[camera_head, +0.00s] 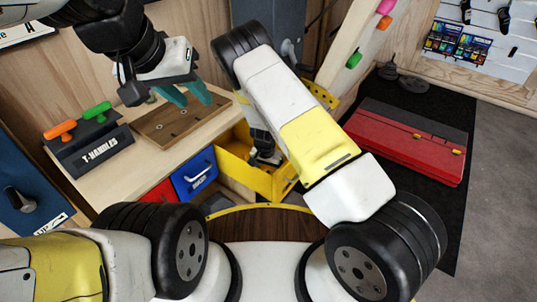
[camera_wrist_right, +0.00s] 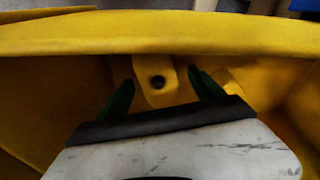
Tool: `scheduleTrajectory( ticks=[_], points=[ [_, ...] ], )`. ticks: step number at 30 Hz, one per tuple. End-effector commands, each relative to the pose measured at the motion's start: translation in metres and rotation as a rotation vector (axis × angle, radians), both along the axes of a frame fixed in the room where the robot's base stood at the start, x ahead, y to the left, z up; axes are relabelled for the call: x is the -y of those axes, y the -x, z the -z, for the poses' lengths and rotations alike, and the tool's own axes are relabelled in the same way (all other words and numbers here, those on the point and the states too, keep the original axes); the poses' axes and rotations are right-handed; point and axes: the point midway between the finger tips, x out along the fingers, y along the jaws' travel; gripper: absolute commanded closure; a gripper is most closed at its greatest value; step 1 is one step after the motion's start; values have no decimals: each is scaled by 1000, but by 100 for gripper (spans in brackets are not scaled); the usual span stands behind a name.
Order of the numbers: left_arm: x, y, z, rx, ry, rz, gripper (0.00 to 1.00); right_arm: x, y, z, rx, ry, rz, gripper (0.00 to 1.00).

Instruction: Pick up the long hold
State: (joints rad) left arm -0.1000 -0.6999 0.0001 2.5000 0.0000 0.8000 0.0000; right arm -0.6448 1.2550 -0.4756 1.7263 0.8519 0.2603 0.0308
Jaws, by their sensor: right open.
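A yellow piece with a dark bolt hole (camera_wrist_right: 155,82) shows between my right fingers in the right wrist view; it looks like a climbing hold, but its full length is hidden. My right gripper (camera_wrist_right: 161,79) is open, its dark green fingers on either side of this piece; contact cannot be told. In the head view my right gripper (camera_head: 266,158) reaches down into the yellow bin (camera_head: 233,168), mostly hidden by my arm. My left gripper (camera_head: 190,96) is open and empty, its teal fingers above the wooden board (camera_head: 178,122) on the workbench.
A T-handles block (camera_head: 90,145) with orange and green handles stands left on the bench. A blue drawer (camera_head: 195,173) is beside the yellow bin. A red case (camera_head: 408,140) lies on the black mat at right. The bin's rim (camera_wrist_right: 160,35) crosses close above my right fingers.

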Motion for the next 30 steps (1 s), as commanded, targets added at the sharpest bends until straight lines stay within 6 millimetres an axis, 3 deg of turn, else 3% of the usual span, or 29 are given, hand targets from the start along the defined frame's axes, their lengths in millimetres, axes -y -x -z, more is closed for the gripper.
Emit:
scheduleTrajectory(
  ticks=[5, 15, 17, 25, 30],
  points=[
    [0, 0, 0, 0, 0, 0, 64, 0, 0, 0, 0, 0, 0, 23],
    [0, 0, 0, 0, 0, 0, 64, 0, 0, -1, 1, 0, 0, 90],
    [0, 0, 0, 0, 0, 0, 64, 0, -1, -1, 1, -1, 0, 99],
    [0, 0, 0, 0, 0, 0, 64, 0, -1, -6, 3, -1, 0, 100],
    [0, 0, 0, 0, 0, 0, 64, -1, -2, -33, 5, -2, -2, 100]
  ],
)
